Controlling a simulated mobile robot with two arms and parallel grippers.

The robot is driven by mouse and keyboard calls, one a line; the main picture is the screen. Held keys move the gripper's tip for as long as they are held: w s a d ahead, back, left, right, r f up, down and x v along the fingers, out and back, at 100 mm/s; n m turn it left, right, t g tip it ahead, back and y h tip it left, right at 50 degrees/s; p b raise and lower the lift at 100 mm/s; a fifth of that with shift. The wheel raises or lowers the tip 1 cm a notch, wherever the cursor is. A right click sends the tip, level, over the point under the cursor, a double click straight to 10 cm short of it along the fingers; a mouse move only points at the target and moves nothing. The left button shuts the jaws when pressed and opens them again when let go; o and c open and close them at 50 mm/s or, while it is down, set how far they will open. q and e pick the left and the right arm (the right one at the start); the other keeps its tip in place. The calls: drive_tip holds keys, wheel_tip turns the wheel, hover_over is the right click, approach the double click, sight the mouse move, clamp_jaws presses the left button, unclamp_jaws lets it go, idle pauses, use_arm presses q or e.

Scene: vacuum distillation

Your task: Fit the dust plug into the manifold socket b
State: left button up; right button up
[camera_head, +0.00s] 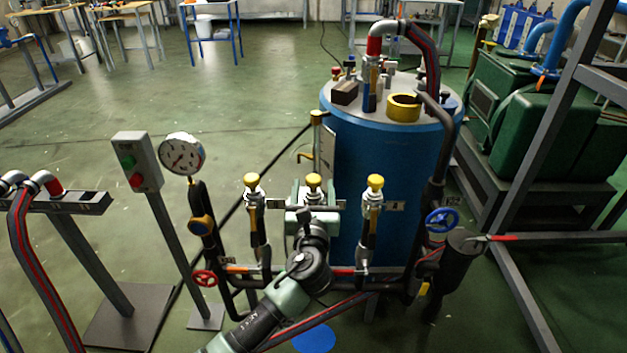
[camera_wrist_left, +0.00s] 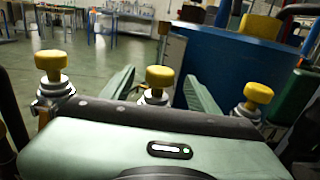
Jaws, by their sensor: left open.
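Three yellow-capped plugs stand in a row on the manifold: a left one (camera_head: 251,181), a middle one (camera_head: 313,181) and a right one (camera_head: 376,182). Each sits above a metal fitting, and no socket letter is clearly readable. My left gripper (camera_head: 313,197) is at the middle plug, with its arm rising from below. In the left wrist view its two green-grey fingers (camera_wrist_left: 158,88) are spread, with the middle plug (camera_wrist_left: 160,77) showing between them. I see a gap on both sides of the yellow cap. The gripper body hides the middle fitting's lower part. My right gripper is not in view.
A blue tank (camera_head: 385,165) stands right behind the manifold, with a brown block and a yellow ring (camera_head: 403,107) on top. A pressure gauge (camera_head: 182,154) and a button box (camera_head: 137,162) stand at the left. A blue handwheel (camera_head: 442,220) is at the right.

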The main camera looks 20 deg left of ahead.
use_arm(q)
drive_tip(key=v, duration=0.4)
drive_tip(key=shift+s+d+p, duration=0.1)
drive_tip(key=shift+s+p, duration=0.2)
drive_tip(key=shift+s, duration=0.05)
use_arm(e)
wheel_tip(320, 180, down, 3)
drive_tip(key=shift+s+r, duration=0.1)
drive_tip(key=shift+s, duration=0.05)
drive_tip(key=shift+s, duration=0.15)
